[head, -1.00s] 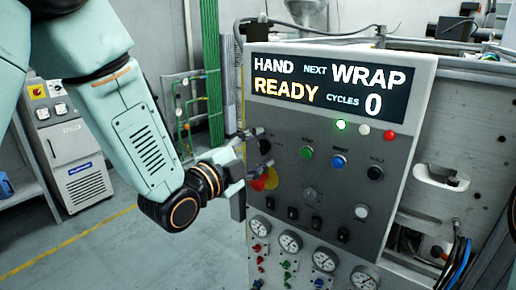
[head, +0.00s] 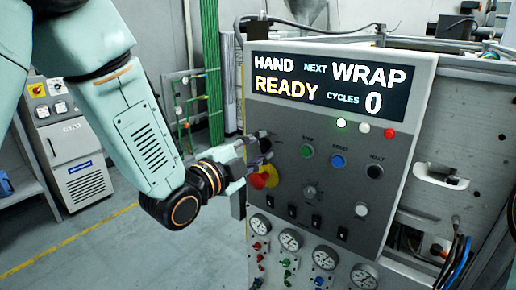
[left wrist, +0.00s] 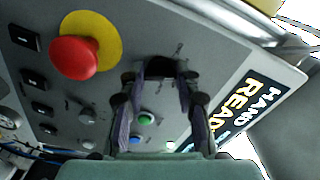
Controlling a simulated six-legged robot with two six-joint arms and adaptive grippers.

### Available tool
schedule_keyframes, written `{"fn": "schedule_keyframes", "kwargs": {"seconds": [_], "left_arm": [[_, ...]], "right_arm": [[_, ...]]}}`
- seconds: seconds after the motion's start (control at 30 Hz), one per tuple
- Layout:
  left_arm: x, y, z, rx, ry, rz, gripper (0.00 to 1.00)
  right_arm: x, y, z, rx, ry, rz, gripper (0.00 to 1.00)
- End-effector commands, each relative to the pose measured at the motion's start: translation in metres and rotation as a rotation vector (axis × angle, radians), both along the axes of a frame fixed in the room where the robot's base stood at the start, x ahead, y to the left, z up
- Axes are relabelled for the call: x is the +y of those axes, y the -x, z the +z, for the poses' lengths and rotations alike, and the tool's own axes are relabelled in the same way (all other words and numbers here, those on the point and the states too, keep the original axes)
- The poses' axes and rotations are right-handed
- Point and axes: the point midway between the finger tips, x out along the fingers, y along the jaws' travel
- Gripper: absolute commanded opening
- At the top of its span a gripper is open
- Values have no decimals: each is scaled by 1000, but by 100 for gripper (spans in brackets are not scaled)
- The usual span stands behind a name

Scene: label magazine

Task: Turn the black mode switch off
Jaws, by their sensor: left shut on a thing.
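The black mode switch (left wrist: 160,67) is on the grey control panel (head: 326,206), between my left gripper's fingertips in the left wrist view. My left gripper (head: 261,144) is at the panel's left edge, just above the red emergency button. In the left wrist view the fingers (left wrist: 161,82) are shut on the switch from both sides. The fingers partly hide the switch in the head view, and its exact angle is hard to tell. The display (head: 329,85) reads HAND, READY, NEXT WRAP and CYCLES 0. My right gripper is not in view.
The red emergency button (head: 260,180) on a yellow disc sits close below the gripper. Green (head: 307,151), blue (head: 338,160) and black (head: 375,171) buttons lie to the right. Several gauges sit lower. Green pipes (head: 211,80) stand behind; floor left is open.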

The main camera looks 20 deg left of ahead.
Motion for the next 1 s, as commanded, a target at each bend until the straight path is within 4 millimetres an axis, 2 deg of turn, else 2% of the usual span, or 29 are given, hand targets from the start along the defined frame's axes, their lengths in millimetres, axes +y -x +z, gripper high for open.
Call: {"fn": "schedule_keyframes", "kwargs": {"seconds": [0.37,1.0], "left_arm": [[0,0,-1,41,109,1,0],[0,0,-1,216,588,1,0]], "right_arm": [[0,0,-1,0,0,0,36],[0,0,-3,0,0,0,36]]}}
